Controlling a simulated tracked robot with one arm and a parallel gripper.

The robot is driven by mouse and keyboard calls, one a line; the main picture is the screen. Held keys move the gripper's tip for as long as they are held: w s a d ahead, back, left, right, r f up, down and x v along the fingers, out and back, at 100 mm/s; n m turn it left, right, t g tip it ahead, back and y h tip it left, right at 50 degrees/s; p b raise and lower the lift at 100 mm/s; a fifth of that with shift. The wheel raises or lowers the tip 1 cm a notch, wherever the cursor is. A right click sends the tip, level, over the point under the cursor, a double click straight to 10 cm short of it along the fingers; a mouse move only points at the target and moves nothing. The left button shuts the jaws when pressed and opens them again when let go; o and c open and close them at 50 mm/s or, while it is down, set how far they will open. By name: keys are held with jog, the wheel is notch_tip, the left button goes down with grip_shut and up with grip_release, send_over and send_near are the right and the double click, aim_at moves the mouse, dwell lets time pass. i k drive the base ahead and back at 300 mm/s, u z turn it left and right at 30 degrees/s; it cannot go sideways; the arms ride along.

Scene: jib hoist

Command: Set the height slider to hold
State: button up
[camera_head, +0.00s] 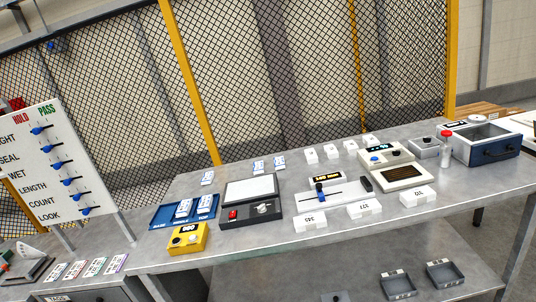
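A white board (75,190) stands tilted in the picture at the left edge. It has a red HOLD heading (20,118) and, to its right, a green PASS heading (47,110). Below are rows of sliders with blue knobs. The top row's label is cut off by the frame and ends in "IGHT"; its knob (36,131) sits on a short dark slot. Rows below read SEAL, WET, LENGTH, COUNT and LOOK. The knobs are too small to tell their exact setting. My gripper is not in view.
A grey metal table (260,241) fills the middle and right. It carries a yellow device (187,239), a black-based scale (251,190), a gauge with a blue slider (320,193), white blocks and a blue drawer box (489,147). A mesh fence (260,80) stands behind.

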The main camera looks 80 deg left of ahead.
aim_at(36, 131)
jog(key=u, duration=0.6)
jog(key=i, duration=0.1)
jog(key=u, duration=2.95)
jog(key=k, duration=0.9)
jog(key=u, duration=0.2)
jog(key=i, duration=0.9)
jog(key=z, duration=0.05)
